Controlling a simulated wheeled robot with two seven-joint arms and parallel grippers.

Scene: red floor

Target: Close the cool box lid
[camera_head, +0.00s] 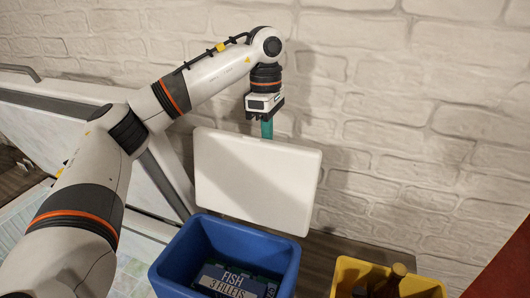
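The cool box (168,275) is a blue open-topped bin in the lower middle of the head view. Its white lid (255,180) stands raised, tilted up at the back of the box. A dark pack labelled as fish fillets (236,281) lies inside. My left arm comes in from the left and reaches over to the lid's far side. My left gripper (266,129) points down at the lid's top edge, with teal fingers partly hidden behind the lid. I cannot tell whether it touches the lid or how far apart its fingers are. My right gripper is out of view.
A yellow crate (345,278) holding a brown bottle (396,277) stands to the right of the cool box. A white brick wall (400,120) rises close behind. A pale, grey-framed case (60,95) stands at left, partly behind my arm.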

